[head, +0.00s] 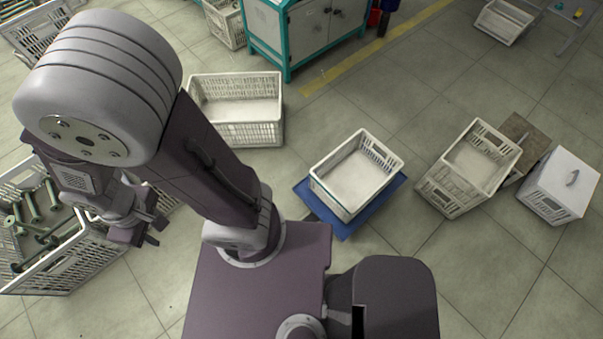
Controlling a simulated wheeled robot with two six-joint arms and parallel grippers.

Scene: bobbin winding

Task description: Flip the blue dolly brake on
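The blue dolly (371,211) is on the floor right of the middle, with an empty white crate (356,175) standing on it. The crate covers most of its deck, leaving blue edges in sight. I cannot make out the brake; a small dark part shows at the dolly's left corner, close to my body. My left gripper (155,231) hangs at the left, well apart from the dolly, beside a crate of bobbins. Its fingers look apart with nothing between them. My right gripper is not in view.
A crate with several green bobbins (40,236) stands at the left. An empty crate (236,110) is behind the dolly. Another crate (466,168) and a white lidded box (560,184) stand at the right. A teal-framed cabinet (305,35) is at the back.

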